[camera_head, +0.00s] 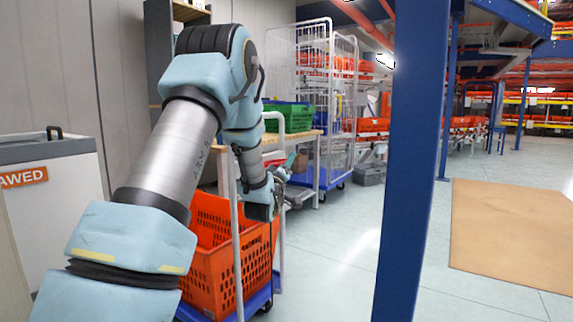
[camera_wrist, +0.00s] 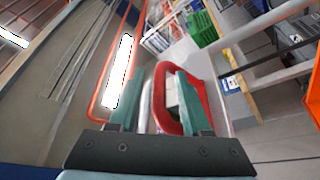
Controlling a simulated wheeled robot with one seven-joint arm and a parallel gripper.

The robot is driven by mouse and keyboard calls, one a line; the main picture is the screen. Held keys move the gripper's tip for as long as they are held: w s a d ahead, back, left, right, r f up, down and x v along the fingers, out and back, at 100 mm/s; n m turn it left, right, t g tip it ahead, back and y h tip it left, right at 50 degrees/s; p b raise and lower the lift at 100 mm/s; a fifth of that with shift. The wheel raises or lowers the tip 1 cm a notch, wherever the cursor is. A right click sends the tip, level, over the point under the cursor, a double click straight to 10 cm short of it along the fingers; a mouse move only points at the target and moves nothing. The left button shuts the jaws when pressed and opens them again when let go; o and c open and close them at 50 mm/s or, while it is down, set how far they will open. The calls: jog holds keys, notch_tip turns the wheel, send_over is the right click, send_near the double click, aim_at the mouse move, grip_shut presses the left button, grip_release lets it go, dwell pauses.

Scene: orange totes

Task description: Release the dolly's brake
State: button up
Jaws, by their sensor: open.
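The dolly has a blue base and a pale tubular handle frame (camera_head: 237,255). An orange tote (camera_head: 210,272) sits on it. My gripper (camera_head: 284,172) is beside the top of the handle in the head view, partly hidden by my wrist. In the wrist view my gripper (camera_wrist: 157,88) has two green fingers spread apart. A red loop-shaped lever (camera_wrist: 160,95), seemingly the brake, shows between them, its right side close to the right finger. I cannot tell whether they touch. A pale bar runs beside the loop.
A blue column (camera_head: 412,160) stands right of the dolly. Green crates (camera_head: 292,117) sit on a wooden-topped table behind it, near a white cage cart (camera_head: 345,95). A white bin (camera_head: 55,190) stands at left. The floor is open towards a brown mat (camera_head: 510,230).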

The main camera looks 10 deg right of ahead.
jog(key=c, duration=0.7)
grip_shut()
jog(key=shift+d+r, duration=0.15)
dwell(0.7)
